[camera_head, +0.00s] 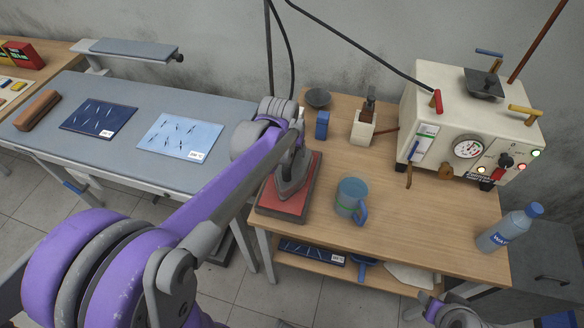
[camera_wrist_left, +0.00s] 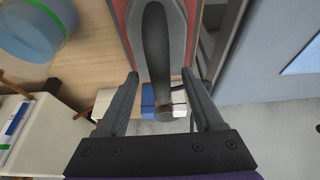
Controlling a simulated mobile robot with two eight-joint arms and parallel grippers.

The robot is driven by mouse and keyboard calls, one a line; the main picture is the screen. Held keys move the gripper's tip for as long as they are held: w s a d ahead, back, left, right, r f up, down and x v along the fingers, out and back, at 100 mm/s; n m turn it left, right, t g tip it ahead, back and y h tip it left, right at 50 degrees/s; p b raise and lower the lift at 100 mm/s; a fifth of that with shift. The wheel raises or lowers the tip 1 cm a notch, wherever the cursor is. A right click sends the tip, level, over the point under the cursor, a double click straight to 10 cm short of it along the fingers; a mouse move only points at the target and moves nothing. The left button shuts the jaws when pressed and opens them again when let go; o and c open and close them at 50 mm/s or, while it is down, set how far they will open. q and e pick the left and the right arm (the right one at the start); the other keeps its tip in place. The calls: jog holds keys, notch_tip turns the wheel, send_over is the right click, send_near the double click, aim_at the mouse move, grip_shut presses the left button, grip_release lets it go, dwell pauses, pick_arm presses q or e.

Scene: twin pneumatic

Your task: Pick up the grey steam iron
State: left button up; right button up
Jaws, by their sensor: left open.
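The grey steam iron (camera_head: 292,183) sits on a red pad (camera_head: 268,204) at the left end of the wooden table, partly covered by my left arm. In the left wrist view its dark handle (camera_wrist_left: 156,45) runs lengthwise over the red pad (camera_wrist_left: 190,12). My left gripper (camera_wrist_left: 160,75) is open above the iron, with one finger on each side of the handle line. I cannot tell whether the fingers touch it. In the head view the gripper is mostly hidden behind my wrist. Only a piece of my right arm shows at the bottom right; its gripper is out of view.
A blue mug (camera_head: 352,195) stands right of the iron. Behind are a blue block (camera_head: 322,124), a cream holder (camera_head: 363,127) and a dark bowl (camera_head: 318,97). A cream machine (camera_head: 462,120) and a water bottle (camera_head: 508,230) stand farther right. A grey-topped table (camera_head: 150,168) adjoins on the left.

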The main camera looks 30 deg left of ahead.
pick_arm(q)
jog(key=x, duration=0.2)
jog(key=shift+w+f, duration=0.2)
jog(key=shift+f, duration=0.2)
grip_shut()
jog(key=shift+r, duration=0.1)
dwell(1.0)
